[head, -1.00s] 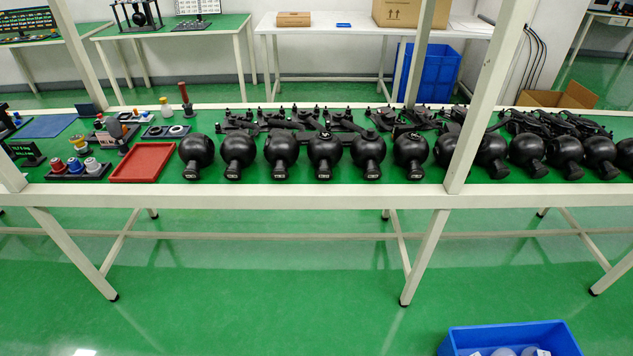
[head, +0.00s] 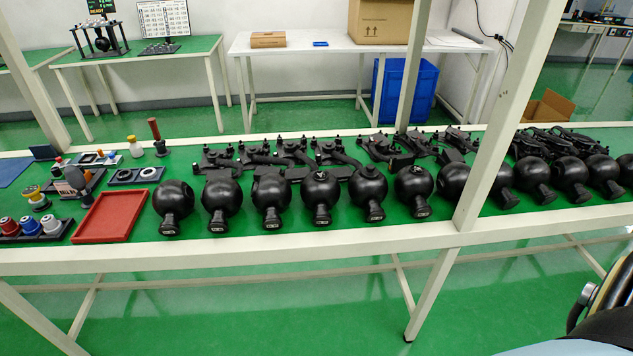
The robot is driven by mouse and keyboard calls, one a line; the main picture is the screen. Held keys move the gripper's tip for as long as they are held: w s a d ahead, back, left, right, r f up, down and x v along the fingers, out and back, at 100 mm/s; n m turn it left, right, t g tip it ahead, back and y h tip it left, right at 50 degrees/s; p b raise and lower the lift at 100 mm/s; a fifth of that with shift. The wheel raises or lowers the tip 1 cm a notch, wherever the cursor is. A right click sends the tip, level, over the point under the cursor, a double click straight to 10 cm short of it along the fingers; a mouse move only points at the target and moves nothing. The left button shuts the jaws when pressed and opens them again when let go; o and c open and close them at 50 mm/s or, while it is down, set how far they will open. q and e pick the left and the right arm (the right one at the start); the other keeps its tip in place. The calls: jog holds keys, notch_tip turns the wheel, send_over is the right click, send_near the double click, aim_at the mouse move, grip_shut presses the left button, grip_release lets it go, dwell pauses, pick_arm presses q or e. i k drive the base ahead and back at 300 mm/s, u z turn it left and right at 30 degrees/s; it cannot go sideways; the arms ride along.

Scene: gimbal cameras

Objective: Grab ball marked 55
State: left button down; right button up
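A row of black balls with short necks lies along the front of the green-topped table. They include one at the left end (head: 173,198), one near the middle (head: 322,190) and one further right (head: 414,183). Small pale labels show on the neck ends, too small to read, so I cannot tell which ball is marked 55. Neither of my grippers shows. A part at the lower right edge seems to belong to my own arm.
A red tray (head: 110,216) lies left of the balls. Black bracket-like parts (head: 290,150) stand behind them. A white upright post (head: 505,130) crosses in front of the row. The table's white front edge (head: 250,247) is nearest me. Green floor in front is clear.

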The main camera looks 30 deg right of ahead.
aim_at(369, 194)
jog(key=z, duration=0.3)
jog(key=i, duration=1.05)
jog(key=z, duration=0.75)
